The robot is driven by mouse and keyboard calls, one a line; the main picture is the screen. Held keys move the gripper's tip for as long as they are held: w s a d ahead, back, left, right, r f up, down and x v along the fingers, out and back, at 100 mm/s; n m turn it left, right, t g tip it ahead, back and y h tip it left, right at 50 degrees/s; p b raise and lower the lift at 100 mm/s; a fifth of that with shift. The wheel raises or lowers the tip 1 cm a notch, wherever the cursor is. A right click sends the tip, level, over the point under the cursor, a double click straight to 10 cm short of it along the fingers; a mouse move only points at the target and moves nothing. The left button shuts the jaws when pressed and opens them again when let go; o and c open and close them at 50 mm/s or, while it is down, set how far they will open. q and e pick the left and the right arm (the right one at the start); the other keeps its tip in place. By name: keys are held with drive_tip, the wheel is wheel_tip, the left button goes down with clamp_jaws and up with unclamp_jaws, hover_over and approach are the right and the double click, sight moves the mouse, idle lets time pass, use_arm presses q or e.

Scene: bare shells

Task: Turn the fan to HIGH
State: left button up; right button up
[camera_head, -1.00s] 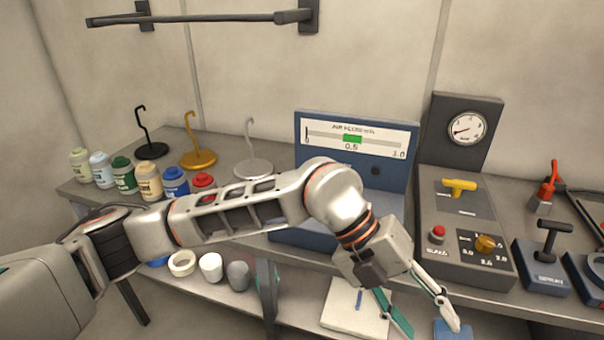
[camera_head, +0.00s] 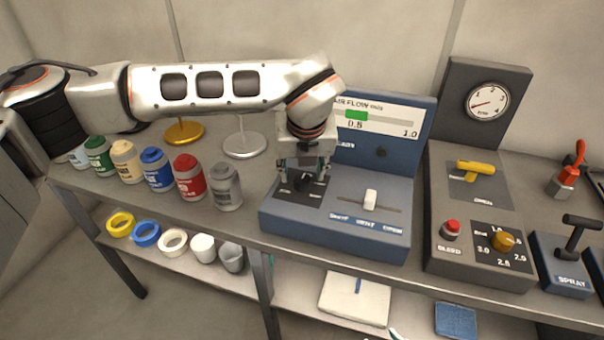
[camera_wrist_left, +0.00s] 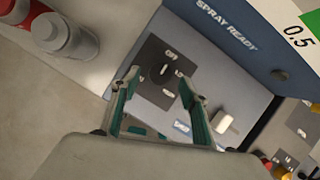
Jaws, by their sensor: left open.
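The blue fan unit (camera_head: 335,227) stands on the bench, with an air flow scale (camera_head: 380,117) on its upright back panel and a green mark near 0.5. A dark plate with a black knob sits at the left of its sloped front; the knob (camera_wrist_left: 163,72) shows in the left wrist view, its small labels only partly readable. A white slider (camera_head: 370,200) is to the right of the plate. My left gripper (camera_head: 304,172) is over the plate and hides much of it. Its fingers are open, one on each side of the knob's line of sight; contact is not visible. My right gripper is not visible.
Several bottles, including a red one (camera_head: 189,177) and a grey one (camera_head: 226,187), stand left of the unit. A grey gauge panel (camera_head: 477,272) with a red button (camera_head: 450,228) is to the right. A spray lever (camera_head: 572,235) stands further right.

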sight(302, 182)
use_arm(q)
drive_tip(key=shift+x, duration=1.05)
drive_tip(key=shift+w+f, duration=0.15)
drive_tip(key=shift+f, duration=0.2)
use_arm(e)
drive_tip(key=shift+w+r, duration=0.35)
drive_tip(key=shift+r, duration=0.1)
use_arm(q)
drive_tip(key=c, duration=1.1)
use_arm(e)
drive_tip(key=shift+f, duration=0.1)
